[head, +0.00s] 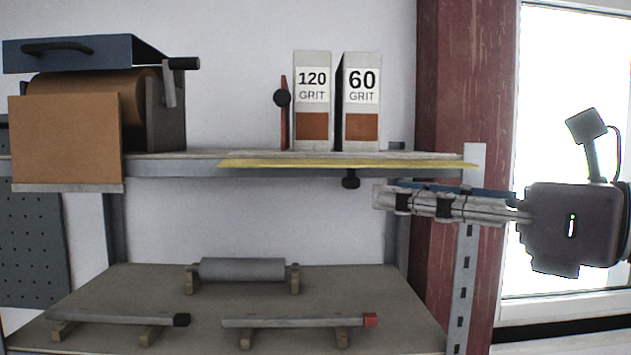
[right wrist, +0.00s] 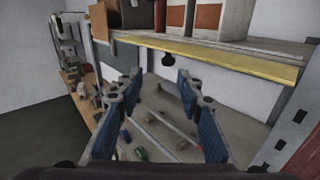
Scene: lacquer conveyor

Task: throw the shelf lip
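The shelf lip is a long yellow strip (head: 300,164) along the front edge of the upper shelf. It lies roughly flat, and a black knob (head: 351,180) hangs just below it. In the right wrist view the yellow lip (right wrist: 215,60) crosses ahead of the fingers, with the black knob (right wrist: 168,59) beneath it. My right gripper (head: 384,196) reaches in from the right, just below the lip and right of the knob. In the right wrist view my right gripper (right wrist: 158,86) is open and empty, its fingers apart from lip and knob. My left gripper is not in view.
Grit boxes marked 120 (head: 312,125) and 60 (head: 361,125) stand on the upper shelf beside a red lever (head: 283,110). A paper roll dispenser (head: 65,135) is at left. A slotted upright (head: 465,260) stands at right. The lower shelf (head: 330,300) holds a grey roller and two bars.

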